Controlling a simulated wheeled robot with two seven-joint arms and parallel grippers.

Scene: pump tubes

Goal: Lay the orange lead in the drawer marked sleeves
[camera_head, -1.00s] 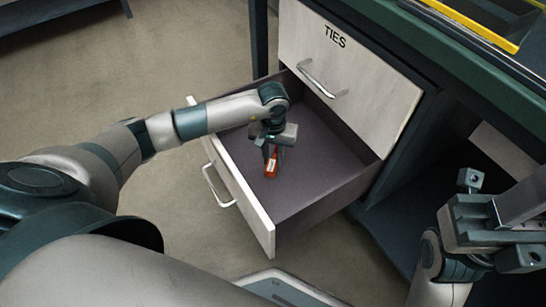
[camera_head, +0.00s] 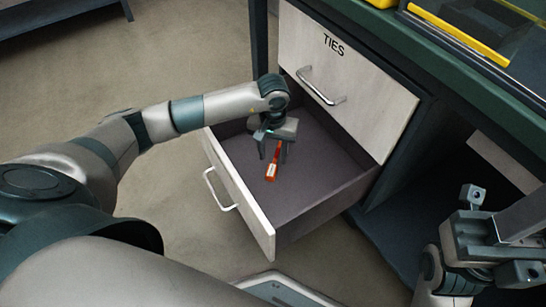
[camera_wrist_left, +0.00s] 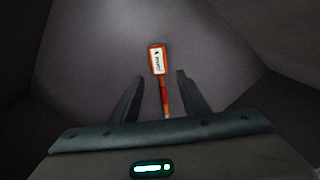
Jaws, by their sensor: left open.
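The orange lead (camera_head: 271,171), with a white label on its wide end, lies on the floor of the open lower drawer (camera_head: 323,208). In the left wrist view the lead (camera_wrist_left: 157,60) points away between my fingers, with its near end hidden behind the gripper body. My left gripper (camera_head: 272,160) is open above the lead inside the drawer, its fingers (camera_wrist_left: 155,80) apart on either side and not touching it. The drawer's front marking cannot be seen from here. My right gripper (camera_head: 475,195) is at the right edge, and its jaw state is unclear.
The closed upper drawer marked TIES (camera_head: 345,85) sits directly above the open one. A green bench top (camera_head: 460,85) with a yellow-edged tray (camera_head: 460,35) is at the upper right. The rest of the open drawer is empty.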

